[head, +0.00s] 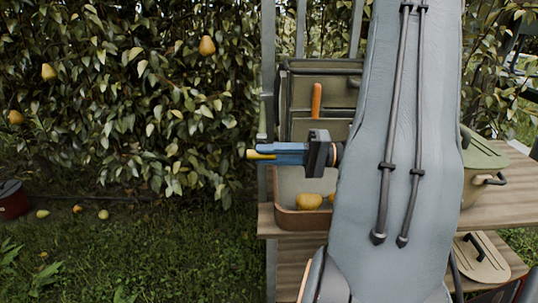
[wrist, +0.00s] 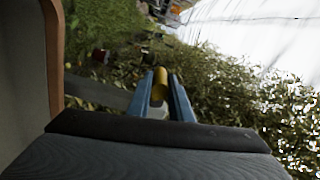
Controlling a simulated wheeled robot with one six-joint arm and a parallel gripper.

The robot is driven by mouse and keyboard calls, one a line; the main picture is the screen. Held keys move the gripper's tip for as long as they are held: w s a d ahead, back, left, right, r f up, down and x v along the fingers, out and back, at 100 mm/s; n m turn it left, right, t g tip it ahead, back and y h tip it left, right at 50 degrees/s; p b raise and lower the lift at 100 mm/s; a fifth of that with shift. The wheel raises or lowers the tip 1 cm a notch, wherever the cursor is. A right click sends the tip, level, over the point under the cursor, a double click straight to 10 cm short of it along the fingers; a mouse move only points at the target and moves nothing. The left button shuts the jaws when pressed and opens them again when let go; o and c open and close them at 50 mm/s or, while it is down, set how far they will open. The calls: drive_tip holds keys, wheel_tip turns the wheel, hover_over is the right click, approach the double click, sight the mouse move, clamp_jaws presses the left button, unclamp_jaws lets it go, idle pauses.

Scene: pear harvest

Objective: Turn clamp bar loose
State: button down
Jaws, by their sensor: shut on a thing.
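My gripper (head: 252,154) reaches left from my grey arm in the head view, in front of an upright grey post and above a tan bin. Its blue fingers are closed on a short yellow bar (head: 262,156). The wrist view shows my gripper (wrist: 163,84) with the yellow bar (wrist: 159,88) between the fingers, its round end showing. I take this for the clamp bar, but cannot tell for sure. What it is fixed to, if anything, does not show.
The tan bin (head: 300,223) holds yellow pears (head: 309,201). An orange handle (head: 316,100) stands behind my gripper. A green-lidded pot (head: 480,165) stands on the wooden table (head: 515,195) at right. Left are a pear hedge (head: 130,110), fallen pears and a red bucket (head: 13,201).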

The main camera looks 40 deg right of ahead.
drive_tip(key=c, duration=1.6)
unclamp_jaws()
drive_tip(key=v, duration=0.7)
drive_tip(key=shift+s+d, duration=0.25)
drive_tip(key=shift+d, duration=0.05)
drive_tip(key=shift+a, duration=0.1)
